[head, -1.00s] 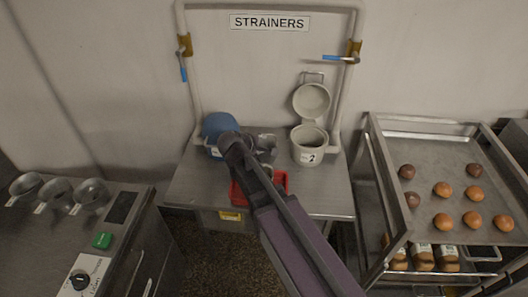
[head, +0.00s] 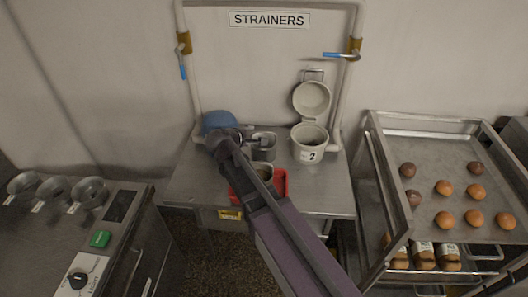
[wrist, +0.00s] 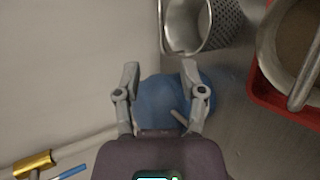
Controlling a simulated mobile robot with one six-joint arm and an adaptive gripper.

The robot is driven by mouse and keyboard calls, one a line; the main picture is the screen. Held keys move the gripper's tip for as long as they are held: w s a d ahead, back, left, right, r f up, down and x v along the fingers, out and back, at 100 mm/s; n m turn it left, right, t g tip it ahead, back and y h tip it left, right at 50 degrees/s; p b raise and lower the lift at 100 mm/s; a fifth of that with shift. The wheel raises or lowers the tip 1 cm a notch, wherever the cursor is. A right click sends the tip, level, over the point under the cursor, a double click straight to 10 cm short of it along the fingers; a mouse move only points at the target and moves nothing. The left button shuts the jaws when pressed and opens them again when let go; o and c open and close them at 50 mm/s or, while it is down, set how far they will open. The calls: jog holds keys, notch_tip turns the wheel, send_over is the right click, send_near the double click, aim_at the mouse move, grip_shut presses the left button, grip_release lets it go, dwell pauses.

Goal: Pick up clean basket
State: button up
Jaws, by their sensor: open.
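A perforated metal basket (wrist: 232,22) stands on the steel table, and it also shows in the head view (head: 265,150). A second metal vessel (wrist: 272,40) with a handle sits in a red tray (wrist: 262,92), and the tray shows in the head view (head: 281,184). I cannot tell from its surface which basket is clean. My gripper (wrist: 160,73) is open and empty. It is over a blue rounded object (wrist: 166,103), left of the perforated basket and apart from it. In the head view my arm partly hides the red tray.
A white lidded pot (head: 309,150) marked 2 stands at the table's right. A pipe frame (head: 190,85) with blue-handled valves rises behind. A rack with a tray of buns (head: 445,160) stands right. A counter with several metal cups (head: 88,191) stands left.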

jog(key=b+x, duration=0.2)
jog(key=x, duration=0.4)
jog(key=shift+w+b, duration=0.2)
jog(key=shift+b, duration=0.15)
jog(key=shift+f, duration=0.1)
jog(key=shift+b+x, duration=1.4)
jog(key=shift+x, duration=1.2)
grip_shut()
